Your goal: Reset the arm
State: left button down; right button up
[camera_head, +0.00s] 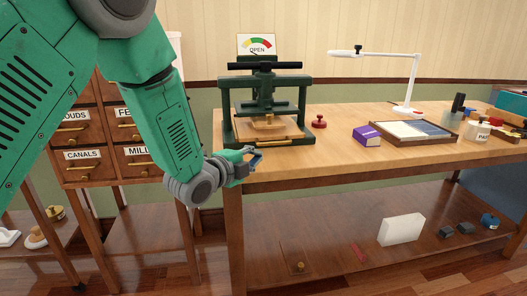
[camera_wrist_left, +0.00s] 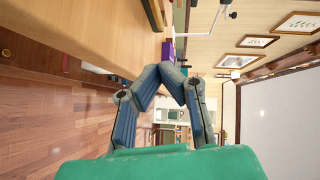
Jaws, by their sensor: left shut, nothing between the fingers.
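My left gripper (camera_head: 256,161) is at the end of my green left arm, at the near left corner of the wooden table (camera_head: 330,147). It is in front of and below the dark green press (camera_head: 266,112). In the left wrist view its two blue-grey fingers (camera_wrist_left: 161,72) angle inward and meet at the tips, with nothing between them. The table's edge runs along the left of that view, beside the fingers. My right gripper does not show in either view.
On the table are a red knob-like piece (camera_head: 319,122), a purple box (camera_head: 366,134), a framed tray (camera_head: 416,134) and a white lamp (camera_head: 408,85). A labelled drawer cabinet (camera_head: 82,133) stands left. The lower shelf holds a white block (camera_head: 402,229). The floor in front is clear.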

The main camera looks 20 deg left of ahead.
pick_arm(q)
jog(key=s+f+n+g+y+p, duration=0.2)
jog(key=s+f+n+g+p, duration=0.5)
jog(key=s+f, duration=1.1)
jog(key=s+f+n+g, duration=0.2)
jog(key=s+n, duration=0.1)
jog(key=s, duration=0.5)
jog(key=s+f+n+g+y+p, duration=0.1)
jog(key=s+f+n+g, duration=0.1)
jog(key=s, duration=0.6)
jog(key=s+f+n+g+p, duration=0.1)
jog(key=s+f+n+g, duration=0.2)
jog(key=s+n, duration=0.3)
jog(key=shift+s+d+g, duration=0.35)
jog(key=shift+s+g, duration=0.35)
jog(key=shift+s, duration=0.3)
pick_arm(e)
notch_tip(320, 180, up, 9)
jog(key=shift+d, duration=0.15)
pick_arm(q)
jog(key=shift+f, duration=0.1)
jog(key=shift+w+d, duration=0.15)
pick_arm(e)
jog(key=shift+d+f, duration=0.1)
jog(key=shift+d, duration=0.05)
